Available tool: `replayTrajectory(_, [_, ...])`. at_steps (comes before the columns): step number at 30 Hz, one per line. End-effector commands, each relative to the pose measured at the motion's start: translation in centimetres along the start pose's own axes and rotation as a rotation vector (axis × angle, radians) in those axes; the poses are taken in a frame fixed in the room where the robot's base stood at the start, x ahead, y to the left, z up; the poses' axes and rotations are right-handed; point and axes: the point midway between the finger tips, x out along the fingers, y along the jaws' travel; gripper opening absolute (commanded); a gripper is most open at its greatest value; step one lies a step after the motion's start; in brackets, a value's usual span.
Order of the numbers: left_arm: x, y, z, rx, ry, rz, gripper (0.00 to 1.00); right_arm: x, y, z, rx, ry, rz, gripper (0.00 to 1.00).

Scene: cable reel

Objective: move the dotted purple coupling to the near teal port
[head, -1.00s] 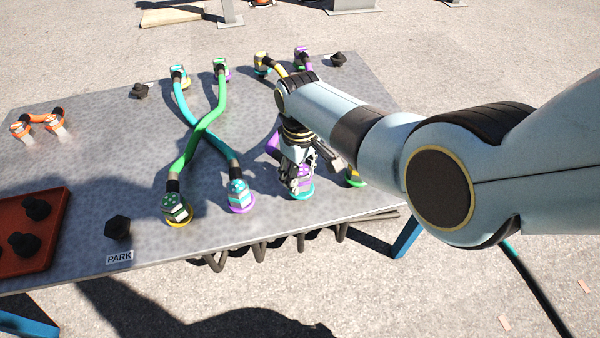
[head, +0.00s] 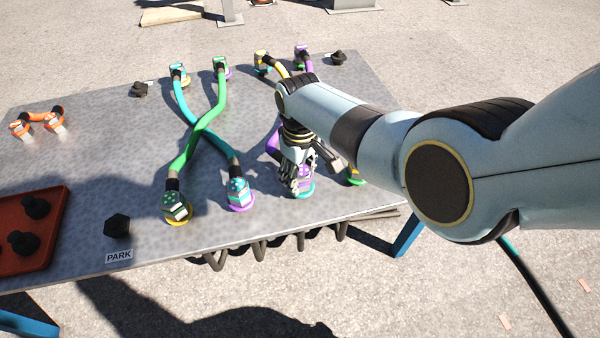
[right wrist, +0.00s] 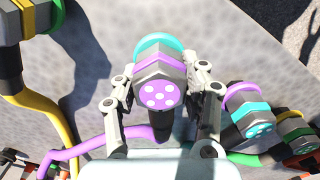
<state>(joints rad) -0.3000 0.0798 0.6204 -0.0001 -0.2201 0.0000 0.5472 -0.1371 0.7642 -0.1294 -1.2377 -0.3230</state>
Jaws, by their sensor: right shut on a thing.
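The dotted purple coupling (right wrist: 158,88) is a grey hexagonal body with a purple band and white dots on its purple face. My right gripper (right wrist: 160,100) has a finger on each side of it and is shut on it. The near teal port (right wrist: 160,43) shows as a teal ring right behind the coupling; I cannot tell how deeply it is seated. In the head view my right gripper (head: 298,180) stands over the teal ring (head: 303,193) at the table's near edge and hides most of the coupling. My left gripper is not in view.
A teal-dotted coupling (head: 239,193) sits close by on a purple port, with a green one (head: 176,206) farther left. A yellow-banded coupling (right wrist: 20,18) stands on the other side. A black parking post (head: 117,227) and a red tray (head: 52,205) are at left.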

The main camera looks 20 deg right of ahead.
Motion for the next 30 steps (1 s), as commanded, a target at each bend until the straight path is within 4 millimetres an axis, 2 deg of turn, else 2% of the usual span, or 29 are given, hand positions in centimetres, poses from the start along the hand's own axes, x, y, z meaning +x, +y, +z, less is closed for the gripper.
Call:
replayTrajectory(3, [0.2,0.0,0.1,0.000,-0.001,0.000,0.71,0.2,0.0,-0.1,0.000,0.001,0.001,0.05])
replayTrajectory(4, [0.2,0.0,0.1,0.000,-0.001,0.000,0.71,0.2,0.0,-0.1,0.000,0.001,0.001,0.46])
replayTrajectory(10, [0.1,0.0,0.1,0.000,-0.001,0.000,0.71,0.2,0.0,-0.1,0.000,0.001,0.001,0.71])
replayTrajectory(17, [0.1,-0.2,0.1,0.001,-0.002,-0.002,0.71,0.2,0.0,0.0,0.000,0.000,0.000,0.71])
replayTrajectory(22, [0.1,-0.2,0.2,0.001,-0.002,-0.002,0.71,-0.6,0.0,-0.1,0.000,0.003,0.001,0.71])
replayTrajectory(26, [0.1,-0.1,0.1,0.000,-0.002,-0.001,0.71,-2.5,0.0,-0.1,0.001,0.005,0.001,0.71])
replayTrajectory(30, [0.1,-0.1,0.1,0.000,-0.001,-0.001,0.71,-5.5,0.0,-0.1,0.001,0.006,0.001,0.71])
